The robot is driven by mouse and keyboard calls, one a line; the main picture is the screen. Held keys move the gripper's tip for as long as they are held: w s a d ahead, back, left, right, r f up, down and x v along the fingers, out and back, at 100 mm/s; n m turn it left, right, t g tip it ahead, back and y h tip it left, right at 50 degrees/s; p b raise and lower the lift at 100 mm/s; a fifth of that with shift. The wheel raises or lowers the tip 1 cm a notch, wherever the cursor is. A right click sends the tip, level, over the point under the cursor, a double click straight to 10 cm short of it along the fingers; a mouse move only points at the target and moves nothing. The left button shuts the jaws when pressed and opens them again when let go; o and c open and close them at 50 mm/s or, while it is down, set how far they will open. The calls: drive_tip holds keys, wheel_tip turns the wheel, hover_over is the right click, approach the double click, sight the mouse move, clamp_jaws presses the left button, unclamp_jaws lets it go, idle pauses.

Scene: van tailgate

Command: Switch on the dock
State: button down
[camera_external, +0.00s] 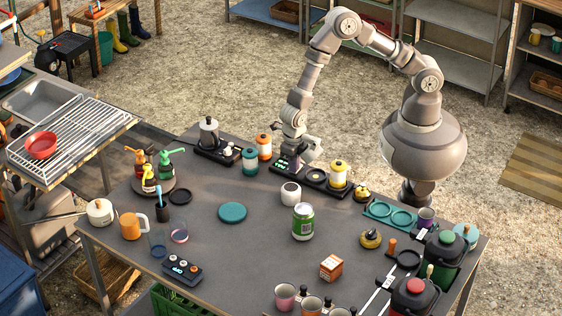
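The likely dock is a long black unit (316,182) at the back middle of the table. It has small green lights at its left end, a round pad in the middle and a yellow-and-white canister (338,174) on its right end. My gripper (291,164) points down at the left end of this unit, close to the green lights. Its fingers are too small and too hidden by the wrist to show whether they are open, or whether they touch the unit. Any switch under the gripper is hidden.
A black base with a pot (208,132) and teal and orange jars (250,161) stand left of my gripper. A white cup (290,194) and a green can (303,221) stand in front. A black button box (181,268) lies front left.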

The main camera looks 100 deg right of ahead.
drive_tip(key=shift+s+d+f, duration=0.15)
drive_tip(key=shift+s+f, duration=0.3)
drive_tip(key=shift+s+d+r+p, duration=0.1)
drive_tip(key=shift+s+d+p, duration=0.15)
drive_tip(key=shift+d+p, duration=0.15)
drive_tip(key=w+r+m+t, duration=0.3)
drive_tip(key=r+m, duration=0.2)
drive_tip(key=r, duration=0.9)
drive_tip(key=w+r+m+t, duration=0.2)
drive_tip(key=w+r+m, duration=0.2)
drive_tip(key=r, duration=1)
drive_tip(key=w+r+m+t, duration=0.3)
drive_tip(key=r+m, duration=0.2)
drive_tip(key=r, duration=0.9)
drive_tip(key=s+d+r+m+t+b, duration=0.1)
drive_tip(key=s+r+m+t+b, duration=0.25)
drive_tip(key=r, duration=0.55)
drive_tip(key=s+d+r+m+t, duration=0.1)
drive_tip(key=s+r+m+t, duration=0.1)
drive_tip(key=s+r+m, duration=0.55)
drive_tip(key=s+d+r+m+t+b, duration=0.1)
drive_tip(key=s+d+r+m+t, duration=0.15)
drive_tip(key=r, duration=0.85)
wheel_tip(320, 180, down, 12)
drive_tip(key=b, duration=1.2)
drive_tip(key=shift+s+a+r, duration=0.2)
drive_tip(key=shift+a, duration=0.25)
